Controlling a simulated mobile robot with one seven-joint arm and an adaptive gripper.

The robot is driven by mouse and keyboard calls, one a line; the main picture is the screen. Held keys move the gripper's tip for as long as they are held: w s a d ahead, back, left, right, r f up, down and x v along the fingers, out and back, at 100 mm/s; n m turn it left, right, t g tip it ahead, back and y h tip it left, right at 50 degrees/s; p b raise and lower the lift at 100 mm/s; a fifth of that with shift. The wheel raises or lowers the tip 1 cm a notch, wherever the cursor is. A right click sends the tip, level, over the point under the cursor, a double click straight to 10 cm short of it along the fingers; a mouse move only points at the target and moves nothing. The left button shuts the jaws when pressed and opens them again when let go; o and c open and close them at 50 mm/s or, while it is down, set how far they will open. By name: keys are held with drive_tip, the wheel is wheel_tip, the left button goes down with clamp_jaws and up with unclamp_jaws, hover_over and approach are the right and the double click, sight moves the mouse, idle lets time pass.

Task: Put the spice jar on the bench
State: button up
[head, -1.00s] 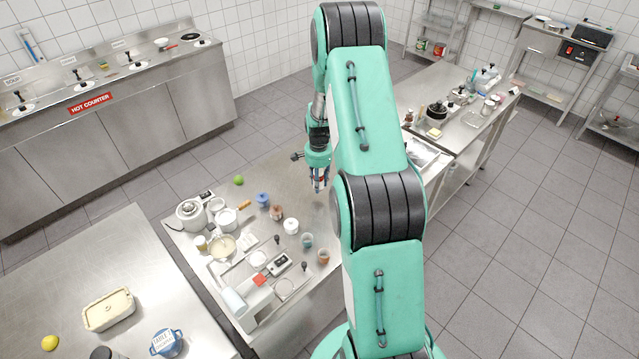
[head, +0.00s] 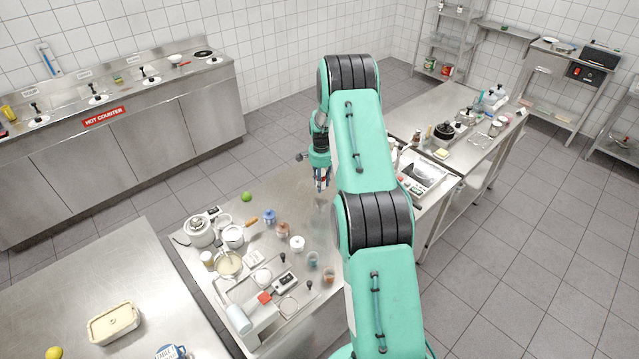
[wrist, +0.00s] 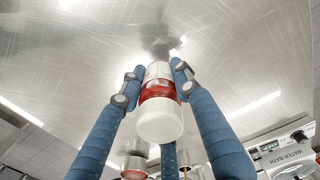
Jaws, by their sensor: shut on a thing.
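The spice jar (wrist: 160,105), with a white end and a red band, is between my gripper's blue fingers (wrist: 158,85) in the wrist view. My gripper is shut on it. In the head view my gripper (head: 321,182) hangs fingers down over the far right part of a steel bench (head: 308,208). The bench's bare top (wrist: 80,55) fills the upper wrist view, with a dark reflection just beyond the jar. I cannot tell whether the jar touches it. The jar is too small to make out in the head view.
Several small pots and jars stand on this bench left of and nearer than my gripper, among them a blue one (head: 269,216) and a white one (head: 297,243). A green ball-like item (head: 246,197) lies near the far edge. A water bath (wrist: 288,150) shows at lower right.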

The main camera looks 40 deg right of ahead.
drive_tip(key=shift+w+d+f, duration=0.1)
drive_tip(key=shift+w+d, duration=0.45)
drive_tip(key=shift+w, duration=0.35)
drive_tip(key=shift+w+d+f, duration=0.1)
drive_tip(key=shift+w+d, duration=0.45)
drive_tip(key=shift+w, duration=0.3)
drive_tip(key=shift+f+p, duration=0.5)
drive_tip(key=shift+f, duration=1.25)
drive_tip(key=shift+f, duration=0.2)
drive_tip(key=o, duration=1.2)
drive_tip(key=shift+r, duration=0.25)
drive_tip(key=shift+r+b, duration=0.7)
drive_tip(key=shift+r, duration=5.25)
